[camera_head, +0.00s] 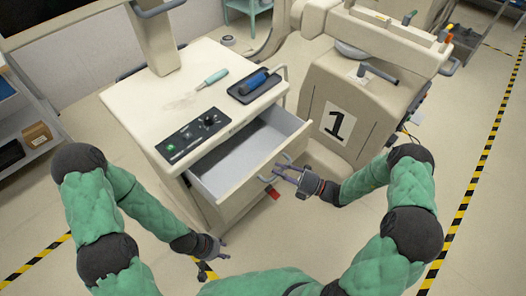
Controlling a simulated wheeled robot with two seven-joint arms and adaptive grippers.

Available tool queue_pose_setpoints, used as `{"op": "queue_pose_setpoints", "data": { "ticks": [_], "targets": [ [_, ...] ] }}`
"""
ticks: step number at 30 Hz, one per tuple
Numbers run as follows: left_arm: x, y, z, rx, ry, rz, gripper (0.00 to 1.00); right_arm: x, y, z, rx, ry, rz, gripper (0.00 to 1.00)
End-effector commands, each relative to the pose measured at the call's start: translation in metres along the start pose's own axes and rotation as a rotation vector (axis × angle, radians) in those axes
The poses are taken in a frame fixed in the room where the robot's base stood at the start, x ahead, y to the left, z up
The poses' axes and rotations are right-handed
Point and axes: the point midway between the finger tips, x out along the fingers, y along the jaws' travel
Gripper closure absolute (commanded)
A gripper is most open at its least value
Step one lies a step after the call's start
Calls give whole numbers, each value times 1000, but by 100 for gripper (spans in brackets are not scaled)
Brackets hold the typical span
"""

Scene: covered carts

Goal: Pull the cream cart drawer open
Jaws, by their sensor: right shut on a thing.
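The cream cart (140,98) stands in front of me, and its top drawer (258,140) is partly out, showing an empty grey inside. My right gripper (287,172) is shut on the drawer's handle (268,179) at the drawer front. My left gripper (217,251) hangs low in front of the cart, apart from the drawer and holding nothing that I can see. Its fingers look spread, with a gap between the tips.
The cart top holds a black tray with a blue tool (254,83), a teal-handled tool (216,76) and a control panel (191,134). A shelf (32,137) is at the left; floor is free in front.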

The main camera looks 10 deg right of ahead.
Motion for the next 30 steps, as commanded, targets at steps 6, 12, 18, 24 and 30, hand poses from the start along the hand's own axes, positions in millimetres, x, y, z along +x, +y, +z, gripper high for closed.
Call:
{"op": "queue_pose_setpoints", "data": {
  "ticks": [6, 12, 18, 24, 30],
  "targets": [
    [-13, 4, 1, 0, -1, 0, 60, -37, 9, -15, 0, -1, 1, 100],
    [-16, 6, 1, 0, -1, 0, 60, -51, 11, -21, -2, 2, 0, 100],
    [-16, 6, 1, 0, -1, 0, 60, -53, 11, -23, -2, 4, 0, 100],
    [-16, 6, 1, 0, -1, 0, 60, -53, 10, -22, -2, 3, -1, 100],
    [-16, 6, 1, 0, -1, 0, 60, -53, 10, -22, -2, 2, 0, 54]
  ]
}}
